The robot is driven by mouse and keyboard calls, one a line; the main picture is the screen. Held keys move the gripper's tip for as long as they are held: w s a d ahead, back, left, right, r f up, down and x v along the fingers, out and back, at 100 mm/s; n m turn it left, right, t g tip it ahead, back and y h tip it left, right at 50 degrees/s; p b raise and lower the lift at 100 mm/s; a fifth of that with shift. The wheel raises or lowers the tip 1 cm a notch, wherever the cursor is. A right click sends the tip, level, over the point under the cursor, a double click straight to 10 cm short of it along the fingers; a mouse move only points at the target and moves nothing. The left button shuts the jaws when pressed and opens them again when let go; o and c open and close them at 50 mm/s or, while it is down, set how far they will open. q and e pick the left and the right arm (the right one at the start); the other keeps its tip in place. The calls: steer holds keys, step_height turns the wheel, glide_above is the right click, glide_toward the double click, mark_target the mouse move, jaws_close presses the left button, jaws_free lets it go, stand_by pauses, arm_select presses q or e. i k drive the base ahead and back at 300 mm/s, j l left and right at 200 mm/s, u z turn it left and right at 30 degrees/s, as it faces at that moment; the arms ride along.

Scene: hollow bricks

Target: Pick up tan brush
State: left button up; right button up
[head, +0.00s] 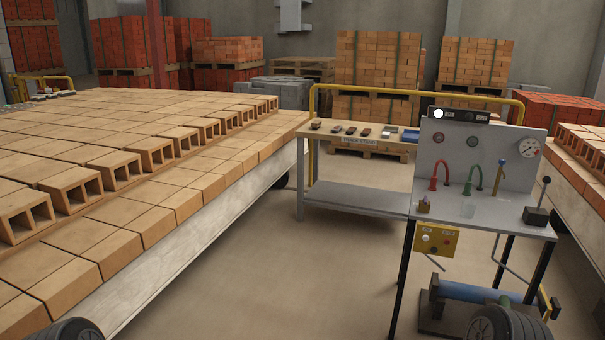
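I cannot pick out the tan brush with certainty. Several small brush-like or block-like items lie in a row on the grey workbench (355,199), too small to tell apart well. Among them are a brownish item (316,124) at the left end and a brown one (365,132) near the middle. Neither of my grippers shows in the head view.
A long platform of tan bricks (110,240) fills the left, with hollow bricks (157,152) along it. A yellow rail (415,91) stands behind the workbench. A blue roller (470,292) lies below the control stand. Floor (330,270) between platform and stand is clear.

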mark_target(315, 125)
steer(key=i, duration=2.85)
steer(key=i+j+z, duration=0.1)
steer(key=i+z, duration=0.15)
steer(key=i, duration=0.25)
steer(key=i+j+z, duration=0.25)
steer(key=i, duration=0.25)
steer(key=i+j+z, duration=0.25)
steer(key=i, duration=0.2)
steer(key=l, duration=0.1)
